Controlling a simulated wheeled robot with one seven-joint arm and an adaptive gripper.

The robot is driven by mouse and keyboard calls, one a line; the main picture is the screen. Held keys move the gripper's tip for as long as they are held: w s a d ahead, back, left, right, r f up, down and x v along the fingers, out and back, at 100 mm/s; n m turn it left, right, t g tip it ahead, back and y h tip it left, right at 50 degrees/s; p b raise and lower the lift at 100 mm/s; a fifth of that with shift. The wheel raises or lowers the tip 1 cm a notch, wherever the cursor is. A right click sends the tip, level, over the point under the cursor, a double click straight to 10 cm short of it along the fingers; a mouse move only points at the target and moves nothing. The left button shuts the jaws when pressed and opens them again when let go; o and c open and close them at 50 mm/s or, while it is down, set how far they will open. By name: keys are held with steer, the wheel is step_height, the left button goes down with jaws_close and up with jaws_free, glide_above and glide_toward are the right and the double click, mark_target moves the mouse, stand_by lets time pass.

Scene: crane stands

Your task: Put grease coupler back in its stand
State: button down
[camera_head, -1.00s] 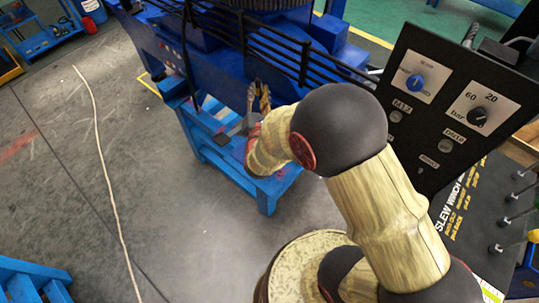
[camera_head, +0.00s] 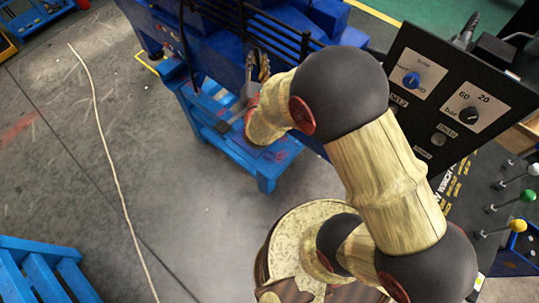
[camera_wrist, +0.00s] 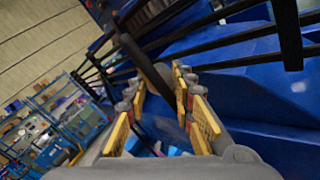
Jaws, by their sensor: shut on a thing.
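My gripper (camera_head: 260,68) is beside the black rails of the blue machine, its yellow-orange fingers pointing up in the head view. In the wrist view the two yellow fingers (camera_wrist: 160,108) are closed around a dark, rod-like piece (camera_wrist: 152,68), taken as the grease coupler. Its far end is hard to tell from the rails behind it. In the head view the coupler is too small and hidden to make out. A low blue stand (camera_head: 264,170) is below my gripper; I cannot tell whether it is the coupler's stand.
Black rails (camera_head: 275,35) run along the blue machine close to my gripper. A black hose (camera_head: 186,55) hangs to the left. A control panel (camera_head: 450,95) with dials and coloured levers is at right. Blue steps (camera_head: 40,270) are at lower left; open floor lies between.

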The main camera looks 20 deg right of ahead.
steer(key=s+f+m+g+y+p, duration=0.1)
steer(key=s+f+m+g, duration=0.3)
steer(key=f+m, duration=0.3)
steer(key=s+f+m+g+y+p, duration=0.2)
steer(key=s+f+m+g, duration=0.2)
steer(key=f, duration=1.3)
steer(key=s+f+m+g+y+p, duration=0.1)
steer(key=s+f+m+g, duration=0.3)
steer(key=f+m+g, duration=0.5)
step_height(320, 180, down, 4)
steer(key=shift+s+r+m+y+p, duration=0.1)
steer(key=shift+m+y+p, duration=0.4)
steer(key=shift+m, duration=1.1)
steer(key=shift+m+b, duration=0.3)
steer(key=shift+m, duration=0.2)
steer(key=shift+f, duration=0.2)
